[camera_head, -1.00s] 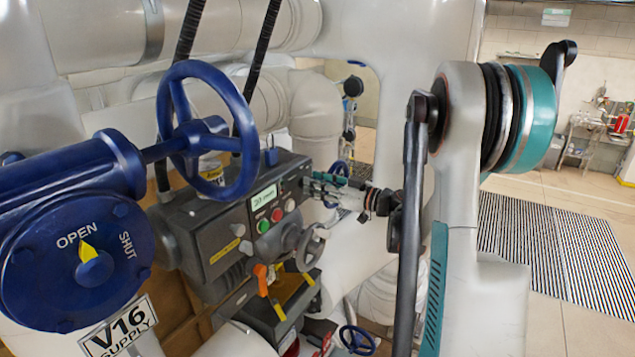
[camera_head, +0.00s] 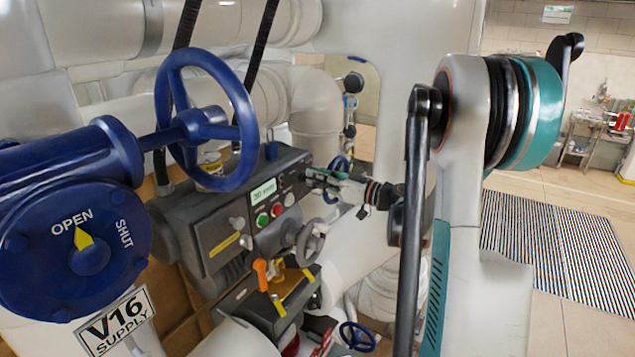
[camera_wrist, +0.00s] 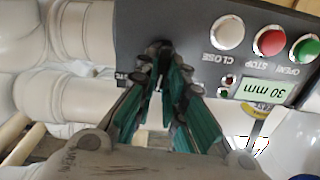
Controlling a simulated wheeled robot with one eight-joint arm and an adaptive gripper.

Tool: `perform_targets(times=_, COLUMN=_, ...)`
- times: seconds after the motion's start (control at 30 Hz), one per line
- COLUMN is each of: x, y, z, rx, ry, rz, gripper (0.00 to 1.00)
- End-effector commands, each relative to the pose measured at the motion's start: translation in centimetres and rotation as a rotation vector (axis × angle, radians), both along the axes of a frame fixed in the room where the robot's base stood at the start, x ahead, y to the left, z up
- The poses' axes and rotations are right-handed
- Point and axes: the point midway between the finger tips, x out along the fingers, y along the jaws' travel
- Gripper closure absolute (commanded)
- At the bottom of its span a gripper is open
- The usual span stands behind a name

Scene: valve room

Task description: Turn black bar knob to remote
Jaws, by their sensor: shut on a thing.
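The dark control panel (camera_head: 240,212) is on the grey actuator behind the blue handwheel. My gripper (camera_head: 312,178) reaches it from the right, with its fingertips at the panel's right end. In the wrist view, which shows the panel upside down, my gripper (camera_wrist: 159,82) has its teal-lined fingers closing together on the black bar knob (camera_wrist: 156,48). Only a small dark part of the knob shows between the fingertips. Its pointing direction and most of the lettering around it are hidden.
Beside the knob are white, red and green buttons (camera_wrist: 270,41) and a display (camera_wrist: 264,88) reading 30 mm. The blue handwheel (camera_head: 207,120) stands left of the panel, and a grey handwheel (camera_head: 310,243) below it. White pipes (camera_head: 315,105) run behind. The floor at right is open.

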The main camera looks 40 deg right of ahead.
Motion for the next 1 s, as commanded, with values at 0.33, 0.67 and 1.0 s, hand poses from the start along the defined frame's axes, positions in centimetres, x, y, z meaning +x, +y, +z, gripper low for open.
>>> perform_targets(times=0.33, x=0.11, y=-0.34, z=-0.52, rx=0.266, ry=0.109, rz=-0.001, gripper=1.00)
perform_targets(times=0.67, x=0.24, y=-0.65, z=-0.60, rx=0.551, ry=0.227, rz=-0.002, gripper=1.00)
perform_targets(times=1.0, x=0.31, y=-0.83, z=-0.67, rx=0.772, ry=0.319, rz=-0.002, gripper=1.00)
